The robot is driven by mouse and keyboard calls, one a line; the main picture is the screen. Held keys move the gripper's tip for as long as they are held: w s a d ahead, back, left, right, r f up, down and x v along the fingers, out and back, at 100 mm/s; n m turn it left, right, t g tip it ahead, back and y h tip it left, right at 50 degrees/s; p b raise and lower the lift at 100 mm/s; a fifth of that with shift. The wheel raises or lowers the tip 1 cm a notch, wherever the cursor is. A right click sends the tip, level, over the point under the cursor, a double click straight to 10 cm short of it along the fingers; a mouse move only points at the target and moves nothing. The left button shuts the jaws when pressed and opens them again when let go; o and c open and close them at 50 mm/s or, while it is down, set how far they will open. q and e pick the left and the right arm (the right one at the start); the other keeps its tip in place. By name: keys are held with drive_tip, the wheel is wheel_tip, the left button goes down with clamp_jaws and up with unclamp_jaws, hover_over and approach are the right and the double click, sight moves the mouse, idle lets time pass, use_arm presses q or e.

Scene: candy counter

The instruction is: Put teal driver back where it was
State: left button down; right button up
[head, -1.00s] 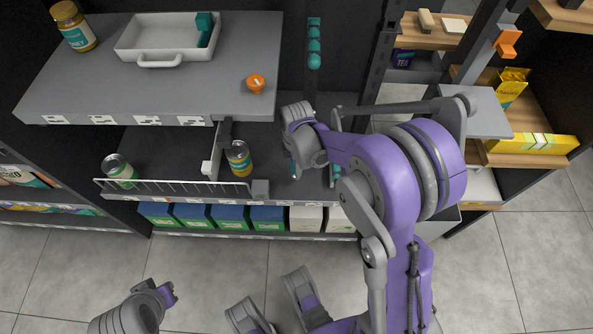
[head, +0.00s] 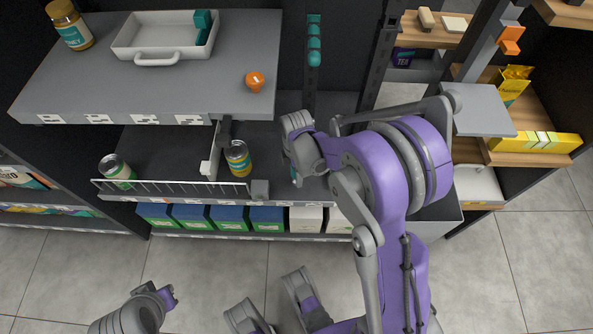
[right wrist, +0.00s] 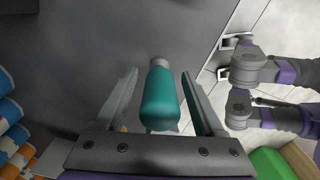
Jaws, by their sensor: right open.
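In the right wrist view a teal driver (right wrist: 160,100) with a grey end stands between the two fingers of my right gripper (right wrist: 160,108). The fingers are open, with a gap visible on each side of the handle. In the head view my right gripper (head: 296,168) reaches down over the lower shelf, and only a sliver of teal shows beside it. My arm hides most of the driver there. Part of my left arm, with a purple end piece (head: 168,294), shows at the lower left over the floor, far from the shelf; its jaws are unclear.
A upper grey shelf (head: 150,90) holds a white tray (head: 130,45), a honey jar (head: 68,25) and an orange object (head: 254,81). Teal pieces (head: 314,45) line an upright strip.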

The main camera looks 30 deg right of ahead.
wheel_tip(320, 180, up, 12)
drive_tip(key=p, duration=0.3)
drive_tip(key=shift+f, duration=0.2)
drive_tip(key=shift+s+a+r, duration=0.15)
drive_tip(key=shift+s+r, duration=0.05)
drive_tip(key=shift+r, duration=0.3)
use_arm(q)
wheel_tip(320, 180, up, 4)
drive_tip(key=shift+s+f, duration=0.1)
drive_tip(key=shift+f, duration=0.1)
use_arm(e)
drive_tip(key=s+a+r+m+t, duration=0.2)
drive_tip(key=s+a+m, duration=0.1)
drive_tip(key=s+m, duration=0.4)
drive_tip(key=s+a+r+m+t, duration=0.2)
drive_tip(key=s+a+m, duration=0.1)
drive_tip(key=s+m, duration=0.4)
drive_tip(key=s, duration=0.3)
drive_tip(key=shift+a+m+t, duration=0.3)
drive_tip(key=shift+t, duration=0.1)
